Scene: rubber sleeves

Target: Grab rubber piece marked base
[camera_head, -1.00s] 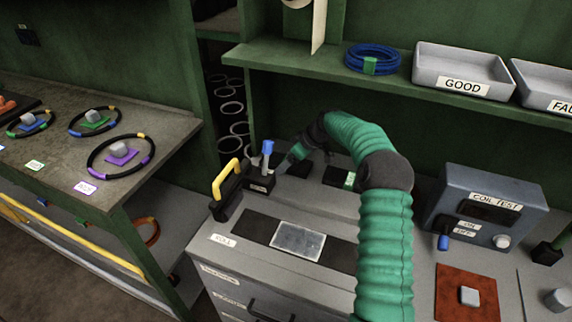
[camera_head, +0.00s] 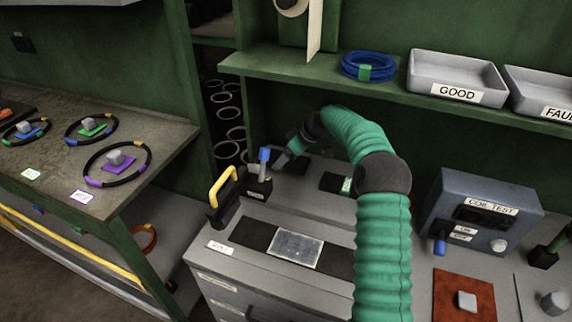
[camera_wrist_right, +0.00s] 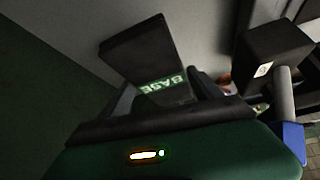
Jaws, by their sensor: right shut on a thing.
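The black rubber piece marked BASE (camera_wrist_right: 150,60) has a green label with white letters. In the right wrist view it stands at the jaws of my right gripper (camera_wrist_right: 165,100), which is shut on it. In the head view my right gripper (camera_head: 285,156) reaches down at the back of the grey cabinet top, and a dark piece (camera_head: 294,165) shows beside its tip. Its label is not readable there. My left gripper is not in view.
A black holder (camera_head: 257,188) with a blue-handled tool stands close to my right gripper. Another dark piece with a green label (camera_head: 346,186) lies to the right. A yellow handle (camera_head: 222,187), a COIL TEST box (camera_head: 480,215) and a green shelf (camera_head: 300,68) surround the spot.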

